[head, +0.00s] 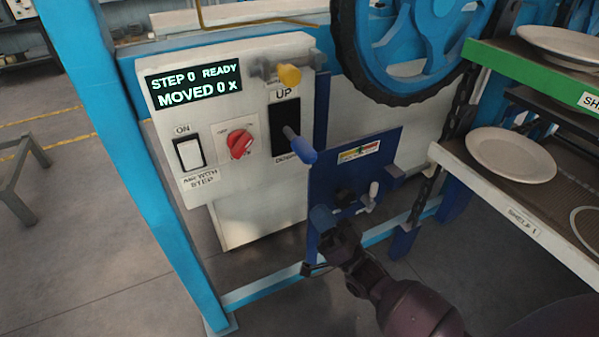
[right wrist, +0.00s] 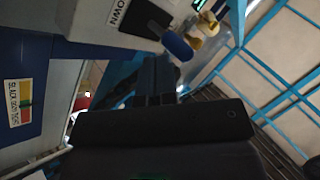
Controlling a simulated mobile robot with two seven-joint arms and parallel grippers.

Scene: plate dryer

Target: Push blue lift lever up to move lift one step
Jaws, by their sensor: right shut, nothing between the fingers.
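The blue lift lever (head: 303,152) sticks out from the black slot of the control box, between the UP and DOWN labels, nearer the lower end. Its blue tip also shows in the right wrist view (right wrist: 177,46), just beyond the fingertips. My right gripper (head: 322,218) is below the lever in the head view, in front of the dark blue panel. Its fingers (right wrist: 156,66) are shut and empty. A gap shows between gripper and lever in the head view. My left gripper is not in view.
The display (head: 194,85) reads STEP 0 READY, MOVED 0 X. A yellow knob (head: 289,75) sits above the slot. A red rotary switch (head: 239,143) and white ON switch (head: 189,153) are to its left. The dark blue panel (head: 345,180) and shelves with plates (head: 511,155) stand right.

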